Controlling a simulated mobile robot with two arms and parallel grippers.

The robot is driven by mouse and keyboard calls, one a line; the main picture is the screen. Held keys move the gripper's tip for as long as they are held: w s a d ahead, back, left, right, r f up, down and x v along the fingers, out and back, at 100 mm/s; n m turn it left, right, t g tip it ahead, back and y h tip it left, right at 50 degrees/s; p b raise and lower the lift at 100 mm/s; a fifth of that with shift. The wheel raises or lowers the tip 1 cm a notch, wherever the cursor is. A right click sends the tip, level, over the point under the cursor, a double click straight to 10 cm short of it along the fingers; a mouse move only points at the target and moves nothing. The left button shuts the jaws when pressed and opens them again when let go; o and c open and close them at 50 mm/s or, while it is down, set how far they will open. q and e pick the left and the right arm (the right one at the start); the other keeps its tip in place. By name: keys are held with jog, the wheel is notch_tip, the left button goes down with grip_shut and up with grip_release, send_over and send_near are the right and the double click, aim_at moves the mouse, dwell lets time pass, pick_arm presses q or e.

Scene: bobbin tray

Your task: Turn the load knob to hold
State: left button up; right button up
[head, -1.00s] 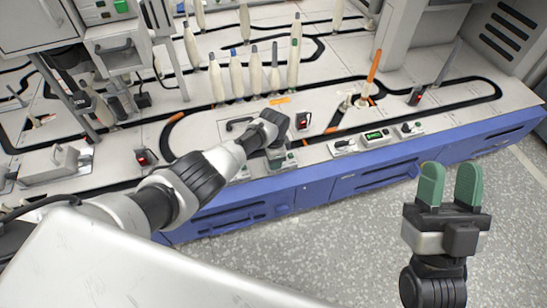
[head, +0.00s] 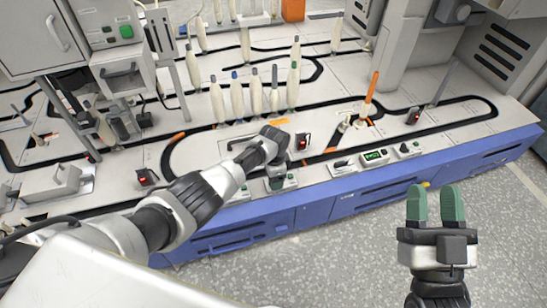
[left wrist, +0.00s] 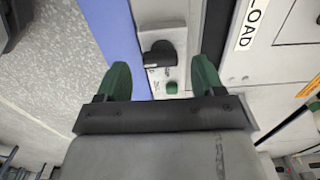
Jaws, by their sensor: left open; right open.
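In the left wrist view a black knob (left wrist: 159,54) sits on a pale control plate (left wrist: 172,20), beside a green button (left wrist: 172,87). A "LOAD" label (left wrist: 252,25) is to its right. My left gripper (left wrist: 162,76) is open, with its green fingers apart and the knob ahead, between their lines; I see no contact. In the head view my left gripper (head: 276,182) is over the small panel at the bench's front edge, and my arm hides the knob there. My right gripper (head: 436,205) is open and empty, over the floor in front of the bench.
A second panel (head: 376,157) with a green display and black knobs lies to the right on the bench edge. Several upright bobbins (head: 255,92) stand behind my left arm. A red-lit switch (head: 303,141) is near my left gripper. The floor (head: 350,240) in front is clear.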

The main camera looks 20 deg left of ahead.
pick_arm(q)
notch_tip(320, 180, up, 5)
jog(key=p, duration=0.2)
jog(key=shift+f+p, duration=0.15)
jog(key=shift+p, duration=0.15)
jog(key=shift+r+p, duration=1.05)
jog(key=shift+r, duration=1)
pick_arm(e)
jog(key=s+d+f+g+h, duration=0.1)
jog(key=s+f+g+h, duration=0.1)
jog(key=f+g, duration=0.4)
jog(key=s+d+f+g+h, duration=0.1)
jog(key=d+f+g+h, duration=0.1)
jog(key=f+g, duration=0.5)
jog(key=shift+s+d+f+m, duration=0.3)
jog(key=shift+s+f, duration=0.05)
